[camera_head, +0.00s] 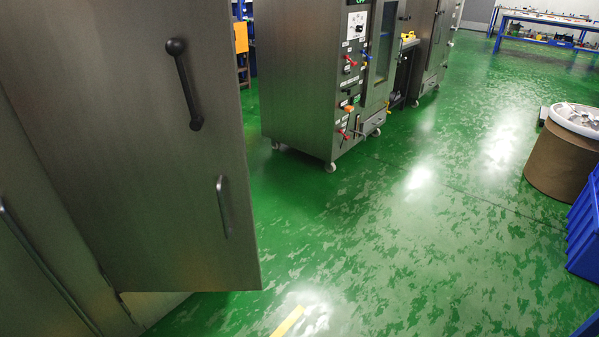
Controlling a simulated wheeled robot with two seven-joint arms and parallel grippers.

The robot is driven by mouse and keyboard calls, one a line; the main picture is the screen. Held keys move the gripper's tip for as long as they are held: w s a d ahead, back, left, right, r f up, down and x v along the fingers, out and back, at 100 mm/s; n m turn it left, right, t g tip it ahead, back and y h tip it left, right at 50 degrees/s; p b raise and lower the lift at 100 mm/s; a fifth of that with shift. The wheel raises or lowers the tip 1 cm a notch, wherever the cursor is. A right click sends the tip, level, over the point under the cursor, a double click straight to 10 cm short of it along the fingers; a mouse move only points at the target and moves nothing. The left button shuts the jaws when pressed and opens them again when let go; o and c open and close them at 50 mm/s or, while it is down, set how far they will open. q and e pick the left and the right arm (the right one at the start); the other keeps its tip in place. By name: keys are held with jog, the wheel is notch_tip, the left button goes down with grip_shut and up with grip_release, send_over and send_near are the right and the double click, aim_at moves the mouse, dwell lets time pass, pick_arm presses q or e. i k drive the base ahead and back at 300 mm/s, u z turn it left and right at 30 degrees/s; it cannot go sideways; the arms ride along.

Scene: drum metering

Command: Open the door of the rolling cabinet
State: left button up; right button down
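A large grey metal cabinet door (120,150) fills the left side, close to me. It stands swung out from the grey cabinet body (40,270), with a gap at its lower edge. It carries a dark bar handle (186,85) with round ends and a slimmer handle (223,206) below. A grey cabinet on casters (305,75) stands beyond it, with a control panel, coloured valves and a windowed door (382,55). I cannot tell which of the two is the rolling cabinet. Neither of my grippers is in view.
Green floor (400,240) lies open in the middle and front. A brown drum (562,160) with a white top and blue bins (584,230) stand at the right. A blue workbench (545,30) is at the back right. A yellow floor strip (288,322) lies at the front.

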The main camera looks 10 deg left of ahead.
aim_at(162, 205)
jog(key=u, duration=0.4)
jog(key=i, duration=0.95)
jog(key=u, duration=0.9)
